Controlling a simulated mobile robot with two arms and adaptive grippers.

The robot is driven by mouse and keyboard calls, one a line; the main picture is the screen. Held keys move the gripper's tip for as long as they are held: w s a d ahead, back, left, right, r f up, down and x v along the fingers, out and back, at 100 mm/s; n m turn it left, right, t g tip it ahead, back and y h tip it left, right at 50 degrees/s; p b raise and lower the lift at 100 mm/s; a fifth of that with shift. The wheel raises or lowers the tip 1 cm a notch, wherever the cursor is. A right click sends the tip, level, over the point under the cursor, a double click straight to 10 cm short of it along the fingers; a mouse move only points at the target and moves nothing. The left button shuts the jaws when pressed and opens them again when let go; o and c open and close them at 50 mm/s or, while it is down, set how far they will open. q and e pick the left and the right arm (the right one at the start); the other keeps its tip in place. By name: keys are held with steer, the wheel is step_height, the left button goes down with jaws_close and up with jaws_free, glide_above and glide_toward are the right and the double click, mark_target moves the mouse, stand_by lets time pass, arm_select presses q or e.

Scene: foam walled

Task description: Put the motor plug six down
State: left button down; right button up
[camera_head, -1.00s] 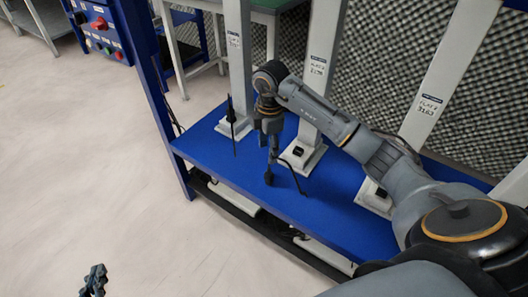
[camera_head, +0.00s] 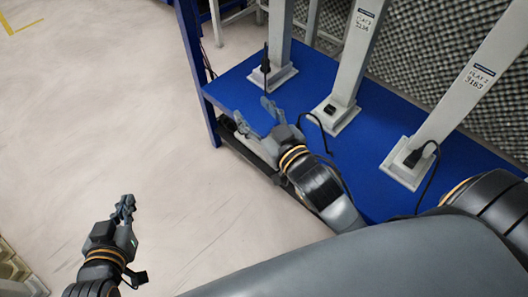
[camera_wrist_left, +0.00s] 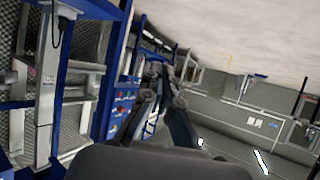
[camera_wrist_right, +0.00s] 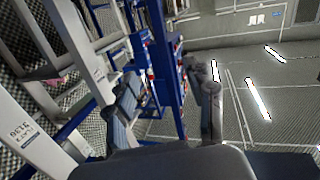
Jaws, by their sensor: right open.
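A black plug (camera_head: 413,156) with a cable sits at the foot of the right post. Another dark plug (camera_head: 265,64) stands at the left post. My right gripper (camera_head: 256,113) is open and empty over the table's front edge; its spread fingers also show in the right wrist view (camera_wrist_right: 168,98). My left gripper (camera_head: 124,208) looks shut and empty above the floor, away from the table.
Grey posts rise from the table, including the middle post (camera_head: 353,62) and right post (camera_head: 466,88), close behind my right arm. A blue upright (camera_head: 195,70) stands at the table's left end. The floor (camera_head: 90,120) left of the table is clear.

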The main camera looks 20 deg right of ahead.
steer(key=s+f+g, duration=0.4)
steer(key=s+f, duration=0.2)
steer(key=f, duration=0.1)
steer(key=shift+s+a, duration=0.15)
steer(key=shift+a, duration=0.25)
